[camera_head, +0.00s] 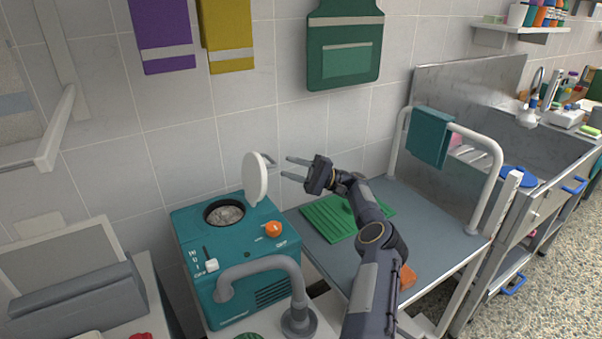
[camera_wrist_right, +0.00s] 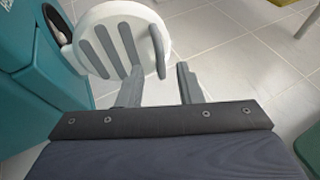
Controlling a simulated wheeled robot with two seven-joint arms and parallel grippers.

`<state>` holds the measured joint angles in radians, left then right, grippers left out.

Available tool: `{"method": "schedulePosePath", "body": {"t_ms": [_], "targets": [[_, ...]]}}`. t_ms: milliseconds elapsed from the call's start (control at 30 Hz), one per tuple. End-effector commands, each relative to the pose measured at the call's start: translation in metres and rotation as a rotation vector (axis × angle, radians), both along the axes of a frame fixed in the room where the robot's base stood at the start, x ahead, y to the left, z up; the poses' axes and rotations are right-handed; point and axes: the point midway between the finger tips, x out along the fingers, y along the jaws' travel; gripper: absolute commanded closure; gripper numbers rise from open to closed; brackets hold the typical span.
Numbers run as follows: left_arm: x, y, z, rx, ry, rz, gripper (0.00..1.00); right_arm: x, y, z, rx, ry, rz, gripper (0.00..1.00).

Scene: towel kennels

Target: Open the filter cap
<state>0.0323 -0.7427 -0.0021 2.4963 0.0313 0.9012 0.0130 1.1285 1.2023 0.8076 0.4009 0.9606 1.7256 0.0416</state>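The filter cap (camera_head: 256,178) is a white round lid on the teal machine (camera_head: 192,240). It stands upright, swung up from the round opening (camera_head: 224,214), which shows grey material inside. A grey handle (camera_head: 270,161) sticks out from the cap's right side. My right gripper (camera_head: 288,168) is just right of the cap, open and empty, with its fingers pointing at it. In the right wrist view the cap (camera_wrist_right: 128,22) is beyond the fingertips of my right gripper (camera_wrist_right: 160,76), with grey bars on its face; whether they touch is unclear. My left gripper is not in view.
A curved grey bar (camera_head: 260,266) stands in front of the machine. A green ribbed mat (camera_head: 325,220) lies on the grey table under my right arm. An orange knob (camera_head: 273,229) sits on the machine's top. The tiled wall is close behind.

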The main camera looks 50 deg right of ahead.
Motion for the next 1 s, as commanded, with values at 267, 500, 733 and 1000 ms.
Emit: {"method": "schedulePosePath", "body": {"t_ms": [267,500,733,1000], "targets": [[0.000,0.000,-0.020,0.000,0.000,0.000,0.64,-0.022,-0.026,-0.017,0.000,-0.003,-0.001,0.67],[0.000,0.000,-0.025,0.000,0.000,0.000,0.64,-0.029,-0.032,-0.019,-0.001,-0.001,0.000,0.67],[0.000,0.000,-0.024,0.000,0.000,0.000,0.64,-0.029,-0.032,-0.018,0.000,0.000,0.000,0.67],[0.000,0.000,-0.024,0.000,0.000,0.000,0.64,-0.029,-0.032,-0.018,0.000,0.000,0.000,0.67]]}}
